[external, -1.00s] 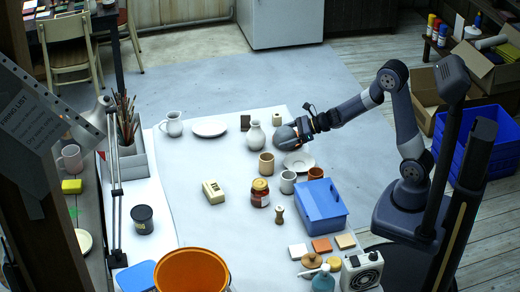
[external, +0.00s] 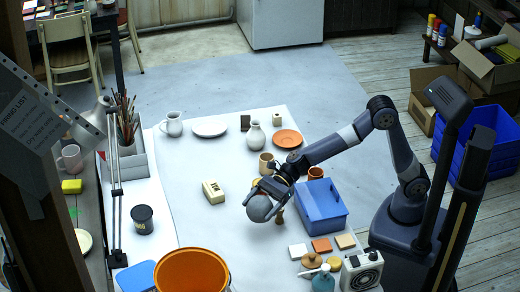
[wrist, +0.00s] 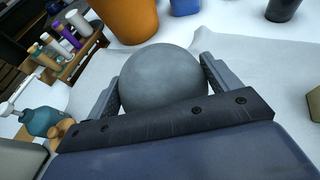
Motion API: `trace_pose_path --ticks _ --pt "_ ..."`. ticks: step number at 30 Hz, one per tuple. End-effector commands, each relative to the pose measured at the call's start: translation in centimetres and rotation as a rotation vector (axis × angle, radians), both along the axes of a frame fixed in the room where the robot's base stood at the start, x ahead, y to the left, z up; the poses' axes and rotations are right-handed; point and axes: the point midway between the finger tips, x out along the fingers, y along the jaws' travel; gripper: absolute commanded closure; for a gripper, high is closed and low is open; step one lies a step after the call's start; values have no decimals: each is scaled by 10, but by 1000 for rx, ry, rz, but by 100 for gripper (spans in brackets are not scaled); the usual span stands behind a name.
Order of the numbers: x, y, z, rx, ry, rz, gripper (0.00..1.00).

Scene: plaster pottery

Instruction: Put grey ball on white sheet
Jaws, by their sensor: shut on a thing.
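The grey ball (external: 260,208) is held in my gripper (external: 264,198), over the middle of the table in the external view. In the wrist view the ball (wrist: 163,78) sits between the two fingers of my gripper (wrist: 162,84), one on each side. The white sheet (external: 190,160) covers the table under and around the ball. It also shows in the wrist view (wrist: 250,55) beyond the ball. I cannot tell the height of the ball above the sheet. The ball and gripper hide the red-lidded jar.
An orange bucket (external: 192,270) stands front left. A cream box (external: 213,192) lies to the left. An orange saucer (external: 287,138) is behind. Clear sheet lies left and front of the ball.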

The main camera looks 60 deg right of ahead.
Motion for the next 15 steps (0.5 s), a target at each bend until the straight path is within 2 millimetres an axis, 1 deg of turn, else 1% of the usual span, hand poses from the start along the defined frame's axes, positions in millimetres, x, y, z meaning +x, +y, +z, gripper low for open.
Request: trace_pose_path --ticks 1,3,6,10,13,15 --pt "-14 21 0 5 -5 49 70" --pt "-30 43 -1 4 -4 103 70" --pt "-50 67 -1 3 -3 164 70" --pt "-69 87 0 3 -3 217 70" --pt "-76 95 -2 3 -3 236 70" --pt "-79 97 -11 1 -1 243 70"
